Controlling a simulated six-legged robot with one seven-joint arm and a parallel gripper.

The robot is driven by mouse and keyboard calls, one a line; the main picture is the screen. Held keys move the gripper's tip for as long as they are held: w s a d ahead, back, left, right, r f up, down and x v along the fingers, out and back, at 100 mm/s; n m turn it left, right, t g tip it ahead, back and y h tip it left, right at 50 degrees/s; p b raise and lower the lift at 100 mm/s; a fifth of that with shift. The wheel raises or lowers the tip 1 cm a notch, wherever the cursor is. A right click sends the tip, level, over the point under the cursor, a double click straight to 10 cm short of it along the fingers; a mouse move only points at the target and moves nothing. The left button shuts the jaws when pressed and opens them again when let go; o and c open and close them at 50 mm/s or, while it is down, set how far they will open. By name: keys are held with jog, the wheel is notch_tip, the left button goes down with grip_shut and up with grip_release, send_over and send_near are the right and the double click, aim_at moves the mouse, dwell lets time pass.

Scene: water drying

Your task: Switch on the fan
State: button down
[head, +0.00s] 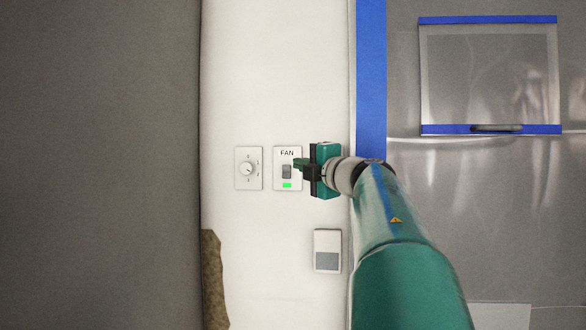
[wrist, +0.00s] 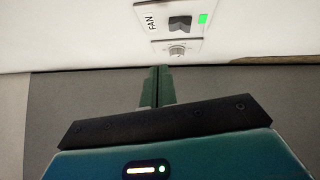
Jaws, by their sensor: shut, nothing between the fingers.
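The fan switch plate (head: 288,181) is on the white wall in the head view, marked FAN, with a grey rocker (head: 287,171) and a lit green light (head: 287,185) below it. In the wrist view the plate is turned sideways, with the rocker (wrist: 180,23) and green light (wrist: 203,18) clear of my fingers. My gripper (head: 299,164) is shut and empty. In the head view its green fingertips overlap the right edge of the plate beside the rocker. I cannot tell whether they touch it. My gripper (wrist: 157,70) also shows in the wrist view.
A round dial plate (head: 248,168) is left of the fan switch. A white and grey box (head: 327,251) is on the wall below. A blue-edged door frame (head: 371,80) stands to the right, with a blue-taped panel (head: 488,75). A dark grey surface (head: 100,165) fills the left.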

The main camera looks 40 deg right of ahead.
jog(key=shift+s+a+r, duration=0.15)
jog(key=shift+s+a, duration=0.05)
jog(key=shift+s, duration=0.95)
jog(key=shift+s+a+r, duration=0.1)
jog(key=shift+s+a, duration=0.05)
jog(key=shift+s, duration=0.95)
jog(key=shift+s, duration=0.1)
jog(key=shift+a, duration=0.15)
